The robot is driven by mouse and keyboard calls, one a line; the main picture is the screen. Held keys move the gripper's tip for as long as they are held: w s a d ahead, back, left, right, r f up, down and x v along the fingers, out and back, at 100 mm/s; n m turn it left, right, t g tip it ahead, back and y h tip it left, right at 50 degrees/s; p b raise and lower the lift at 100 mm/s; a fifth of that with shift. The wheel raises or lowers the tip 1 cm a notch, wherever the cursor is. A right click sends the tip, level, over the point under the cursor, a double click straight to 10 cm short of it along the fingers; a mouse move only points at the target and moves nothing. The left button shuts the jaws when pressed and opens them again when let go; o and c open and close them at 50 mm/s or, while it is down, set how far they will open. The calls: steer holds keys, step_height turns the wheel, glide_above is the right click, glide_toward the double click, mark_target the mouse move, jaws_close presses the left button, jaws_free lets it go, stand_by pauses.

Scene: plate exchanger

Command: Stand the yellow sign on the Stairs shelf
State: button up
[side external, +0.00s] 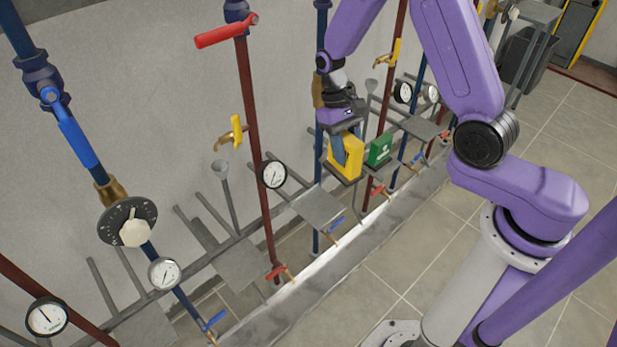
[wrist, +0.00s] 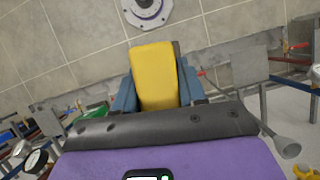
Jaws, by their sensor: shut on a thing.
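The yellow sign (side external: 345,158) is held upright, or nearly so, between the blue fingers of my gripper (side external: 347,150). In the wrist view the yellow sign (wrist: 155,75) fills the space between the two fingers (wrist: 157,92). It is above the row of small grey shelves along the wall; I cannot tell whether its base touches anything. An empty grey shelf (side external: 321,206) is to its lower left, and another (side external: 243,263) is further left. No label reading Stairs is legible, so I cannot tell which shelf is that one.
A green sign (side external: 380,150) stands just right of the yellow one. Pipes, gauges (side external: 273,174), a grey funnel (side external: 221,169), a yellow-handled valve (side external: 236,132) and a red-handled valve (side external: 226,31) crowd the wall. The tiled floor (side external: 390,255) in front is open.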

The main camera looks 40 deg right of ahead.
steer(key=s+d+f+n+h, duration=0.25)
steer(key=d+n, duration=0.35)
steer(key=d, duration=0.4)
step_height(320, 180, down, 8)
steer(key=d+n+t+h, duration=0.2)
steer(key=n, duration=0.5)
steer(key=s+a+f+n+t, duration=0.3)
steer(key=s+a+f+n, duration=0.35)
steer(key=a+f, duration=0.35)
steer(key=shift+h, duration=0.25)
steer(key=shift+w+d+f, duration=0.2)
steer(key=shift+w+f, duration=0.45)
steer(key=shift+w, duration=2.7)
steer(key=shift+w+d+f, duration=0.2)
steer(key=shift+w+f, duration=0.4)
steer(key=shift+w, duration=2.7)
steer(key=shift+w+d+f, duration=0.2)
steer(key=shift+w+f, duration=0.45)
steer(key=shift+w, duration=2.7)
steer(key=shift+f, duration=0.6)
steer(key=o, duration=1.2)
